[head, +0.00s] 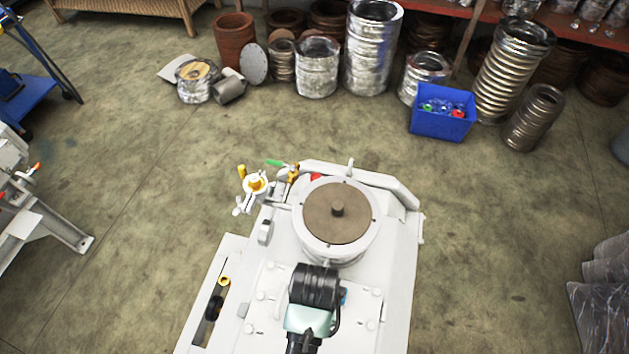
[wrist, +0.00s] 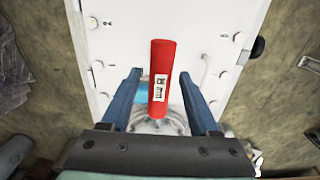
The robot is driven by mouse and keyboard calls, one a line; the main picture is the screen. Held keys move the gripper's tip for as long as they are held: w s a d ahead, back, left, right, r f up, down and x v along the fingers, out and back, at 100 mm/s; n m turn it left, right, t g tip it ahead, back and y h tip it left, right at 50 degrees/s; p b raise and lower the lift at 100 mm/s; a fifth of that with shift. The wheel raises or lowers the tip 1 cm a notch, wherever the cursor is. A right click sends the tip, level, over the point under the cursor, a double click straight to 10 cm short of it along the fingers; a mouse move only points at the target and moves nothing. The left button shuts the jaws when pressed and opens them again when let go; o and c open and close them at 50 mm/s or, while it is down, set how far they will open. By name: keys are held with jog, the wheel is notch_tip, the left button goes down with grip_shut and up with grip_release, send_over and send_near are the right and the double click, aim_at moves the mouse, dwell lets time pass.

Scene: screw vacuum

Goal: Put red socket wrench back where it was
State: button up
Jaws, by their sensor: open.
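The red socket wrench (wrist: 160,65) shows in the wrist view as a red cylinder with a white label. It extends between the two blue fingers of my gripper (wrist: 159,78), with a gap on each side. My gripper is open and not closed on it. The wrench's lower end is close to a round silver part (wrist: 160,124), and I cannot tell whether they touch. In the head view my dark gripper body is over the white machine (head: 385,285), just in front of its round brown-topped cover (head: 322,222); the fingers and the wrench are hidden there.
A small blue thing (wrist: 143,92) is behind the wrench. Bolts dot the machine's flat top. A valve with yellow parts (head: 256,184) stands at its far left corner. A blue crate (head: 443,124) and metal hoses (head: 372,50) are on the floor beyond. Open floor surrounds the machine.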

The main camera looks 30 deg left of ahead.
notch_tip(320, 180, up, 6)
jog(key=shift+f, duration=0.15)
jog(key=shift+w, duration=0.1)
jog(key=w+r+m+t+y, duration=0.1)
jog(key=w+r+t+y, duration=0.1)
jog(key=w+r+t, duration=1)
jog(key=w+d+r+t, duration=0.1)
jog(key=w+r, duration=0.4)
jog(key=r, duration=0.4)
jog(key=w+d+r+t, duration=0.1)
jog(key=w+r, duration=0.5)
jog(key=r, duration=0.3)
jog(key=s+d+r+m+t, duration=0.1)
jog(key=d+r+t, duration=0.15)
jog(key=r, duration=0.65)
jog(key=d+r+t, duration=0.1)
jog(key=r+t, duration=0.2)
jog(key=r, duration=0.5)
jog(key=s+d+r+t+h, duration=0.1)
jog(key=s+r+t, duration=0.3)
jog(key=r, duration=0.5)
jog(key=s+d+r+m+t+h, duration=0.1)
jog(key=s+d+r+t, duration=0.2)
jog(key=s+r, duration=0.4)
notch_tip(320, 180, up, 3)
jog(key=shift+r+t, duration=0.1)
jog(key=shift+t, duration=0.35)
